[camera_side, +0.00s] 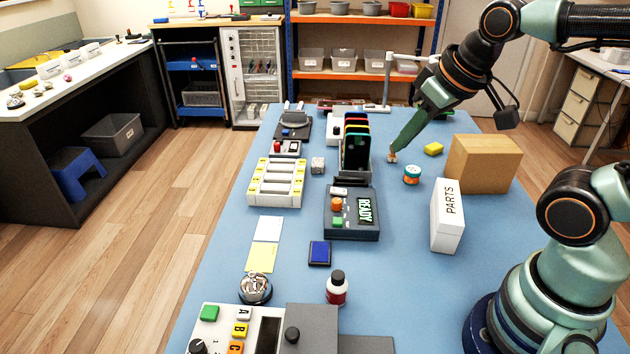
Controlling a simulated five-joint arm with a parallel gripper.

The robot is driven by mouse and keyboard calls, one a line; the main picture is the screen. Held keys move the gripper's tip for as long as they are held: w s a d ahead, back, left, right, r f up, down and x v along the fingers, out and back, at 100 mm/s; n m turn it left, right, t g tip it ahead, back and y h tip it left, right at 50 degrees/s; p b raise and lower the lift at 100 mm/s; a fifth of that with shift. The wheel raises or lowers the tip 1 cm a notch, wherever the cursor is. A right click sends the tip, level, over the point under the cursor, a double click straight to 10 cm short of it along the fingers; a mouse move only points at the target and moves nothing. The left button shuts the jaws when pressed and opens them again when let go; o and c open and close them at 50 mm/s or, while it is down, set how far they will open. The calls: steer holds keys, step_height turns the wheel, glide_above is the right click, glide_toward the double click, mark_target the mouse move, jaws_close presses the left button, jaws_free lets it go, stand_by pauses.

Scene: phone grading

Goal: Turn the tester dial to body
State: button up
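No dial label reading "body" is legible, so the dial's setting cannot be told. Another device at the near edge, with A, B and C buttons (225,330), has a black knob (198,346), partly cut off by the frame. My gripper (392,157) points down, behind and right of the READY device, apart from it. Its fingers are seen edge-on, with a small tan tip.
A rack of upright phones (356,150) stands just behind the READY device, left of my gripper.

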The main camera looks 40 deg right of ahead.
steer(key=o, duration=0.5)
steer(key=shift+w, duration=0.1)
steer(key=shift+o, duration=1)
steer(key=shift+w, duration=0.25)
steer(key=g, duration=0.6)
glide_above(337, 201)
step_height(337, 201, down, 9)
step_height(337, 201, down, 12)
steer(key=shift+r, duration=0.1)
jaws_close()
